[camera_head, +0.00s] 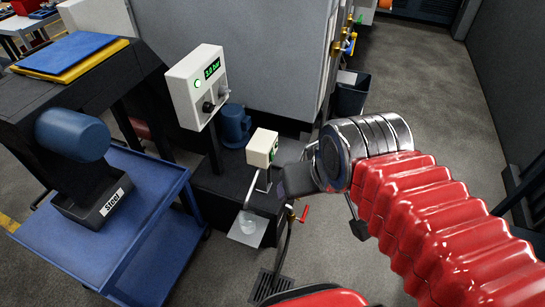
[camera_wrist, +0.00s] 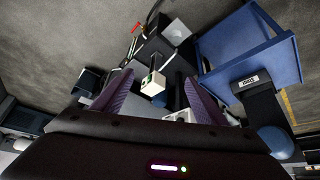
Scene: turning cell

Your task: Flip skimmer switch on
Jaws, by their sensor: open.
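A small cream box with a green patch on its side (camera_head: 262,148), apparently the skimmer, stands on the black tank at the centre of the head view. It also shows between my fingers in the wrist view (camera_wrist: 153,84). The switch is too small to make out, so its position cannot be told. My gripper (camera_head: 284,186) is just right of and below the box in the head view, mostly hidden by my wrist. In the wrist view my gripper (camera_wrist: 158,77) has its two purple fingers spread apart with nothing held, the box beyond them.
A control box (camera_head: 197,86) with a green display and knobs stands left of the skimmer, by a blue motor (camera_head: 234,125). A blue cart (camera_head: 90,244) is left, a dark bin (camera_head: 351,94) behind. Floor right is clear.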

